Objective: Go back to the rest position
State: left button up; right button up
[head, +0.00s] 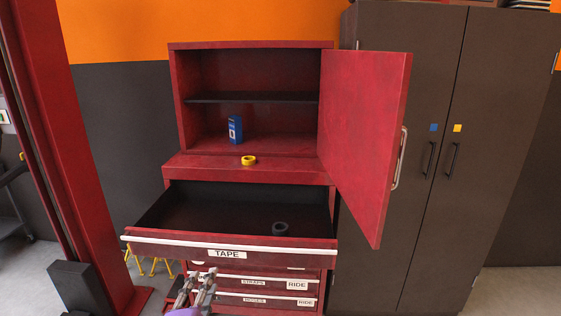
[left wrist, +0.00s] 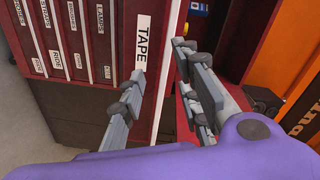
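My left gripper (head: 202,274) is at the bottom of the head view, low in front of the red tool cabinet (head: 250,170). Its fingers are spread apart with nothing held between them. In the left wrist view the fingers (left wrist: 159,62) also stand apart, with the front of the drawer labelled TAPE beyond them. That drawer (head: 180,242) is pulled out, and a dark roll (head: 280,229) lies inside it. My right gripper is not in view.
The red cabinet door (head: 365,130) stands open toward me on the right. A blue box (head: 235,129) stands inside the cabinet, and a yellow tape roll (head: 248,160) lies on the ledge. A red post (head: 70,150) rises at left; a dark locker (head: 450,150) stands at right.

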pick_arm(q)
jog(key=s+f+n+g+p, duration=0.1)
jog(key=s+f+n+g, duration=0.2)
jog(key=s+f, duration=0.4)
jog(key=s+f+n+g+p, duration=0.1)
jog(key=s+f+n+g, duration=0.2)
jog(key=s, duration=1.5)
jog(key=s+f+n+g+p, duration=0.1)
jog(key=s+f+n+g, duration=0.1)
jog(key=s+f+n, duration=0.6)
jog(key=s+d+f, duration=0.1)
jog(key=s+f, duration=0.4)
jog(key=shift+g, duration=0.4)
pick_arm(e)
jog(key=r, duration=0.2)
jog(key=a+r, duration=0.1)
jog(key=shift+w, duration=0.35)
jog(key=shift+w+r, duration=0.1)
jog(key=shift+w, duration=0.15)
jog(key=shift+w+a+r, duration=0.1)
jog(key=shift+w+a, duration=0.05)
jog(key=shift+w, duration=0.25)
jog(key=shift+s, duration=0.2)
